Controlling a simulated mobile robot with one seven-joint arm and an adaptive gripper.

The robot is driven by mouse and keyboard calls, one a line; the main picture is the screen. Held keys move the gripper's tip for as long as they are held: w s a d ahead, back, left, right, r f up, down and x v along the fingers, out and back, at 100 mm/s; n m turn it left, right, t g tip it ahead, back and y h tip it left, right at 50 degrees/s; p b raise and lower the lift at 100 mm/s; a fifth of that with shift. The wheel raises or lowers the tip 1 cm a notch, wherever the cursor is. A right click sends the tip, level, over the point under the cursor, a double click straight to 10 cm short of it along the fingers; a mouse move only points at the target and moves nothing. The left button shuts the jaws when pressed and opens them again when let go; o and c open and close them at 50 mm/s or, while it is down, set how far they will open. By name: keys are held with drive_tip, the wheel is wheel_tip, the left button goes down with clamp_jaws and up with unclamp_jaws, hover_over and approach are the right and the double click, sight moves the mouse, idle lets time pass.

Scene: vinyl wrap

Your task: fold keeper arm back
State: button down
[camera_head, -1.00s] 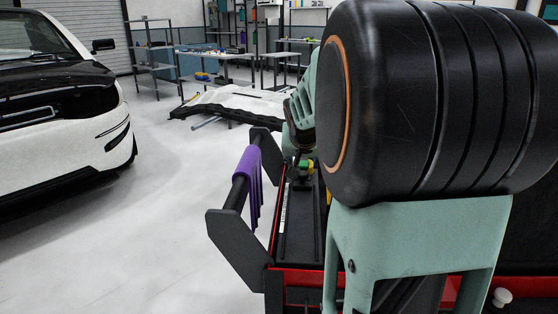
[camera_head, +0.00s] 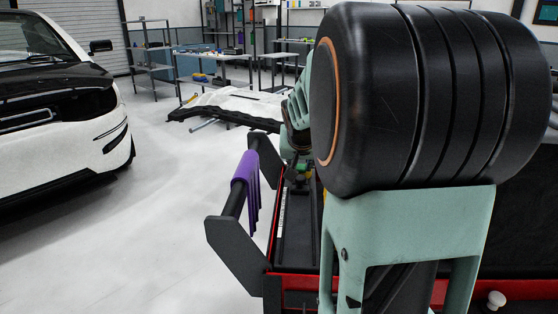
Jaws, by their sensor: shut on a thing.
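My gripper (camera_head: 298,181) shows only in part, as small dark shapes low over the black cart top (camera_head: 292,235), below my pale green wrist. My large black and green arm links cover most of that area. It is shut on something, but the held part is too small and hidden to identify. I cannot clearly make out the keeper arm. A small green and yellow item (camera_head: 303,170) shows close by the gripper; whether they touch is unclear. At the cart's left side, a dark bar between two dark end plates (camera_head: 236,252) carries purple material (camera_head: 246,178) hanging in strips.
The red-edged cart (camera_head: 300,282) stands in front, its right part hidden by my arm. A white car (camera_head: 60,120) is at left. A low stand with a white and black panel (camera_head: 225,115), shelves (camera_head: 150,60) and benches stand behind. The floor between is clear.

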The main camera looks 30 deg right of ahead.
sight(301, 165)
drive_tip(key=shift+w+d+r+g+y+p, duration=0.25)
drive_tip(key=shift+r+p, duration=0.35)
drive_tip(key=shift+p, duration=0.85)
drive_tip(key=shift+s+a+r+g+y+p, duration=0.1)
drive_tip(key=shift+r+g+p, duration=0.4)
drive_tip(key=shift+p, duration=0.95)
drive_tip(key=r+p, duration=0.1)
drive_tip(key=p, duration=0.3)
drive_tip(key=w+r+g+y+p, duration=0.1)
drive_tip(key=p, duration=0.3)
drive_tip(key=shift+d+g+p, duration=0.25)
drive_tip(key=shift+d+p, duration=0.05)
drive_tip(key=shift+p, duration=0.05)
drive_tip(key=g+p, duration=0.1)
drive_tip(key=p, duration=0.1)
drive_tip(key=w+r+y+p, duration=0.1)
drive_tip(key=p, duration=0.2)
drive_tip(key=shift+w+d+r+g+p, duration=0.15)
drive_tip(key=shift+d+r+g+p, duration=0.15)
drive_tip(key=shift+d+g, duration=0.1)
drive_tip(key=shift+w+d+r+p, duration=0.2)
drive_tip(key=shift+w+r+p, duration=0.2)
drive_tip(key=shift+p, duration=0.45)
drive_tip(key=w+d+f+p, duration=0.1)
drive_tip(key=w+d+p, duration=0.7)
drive_tip(key=w+p, duration=0.3)
drive_tip(key=shift+w+d, duration=0.3)
drive_tip(key=shift+w, duration=0.8)
drive_tip(key=shift+f, duration=0.25)
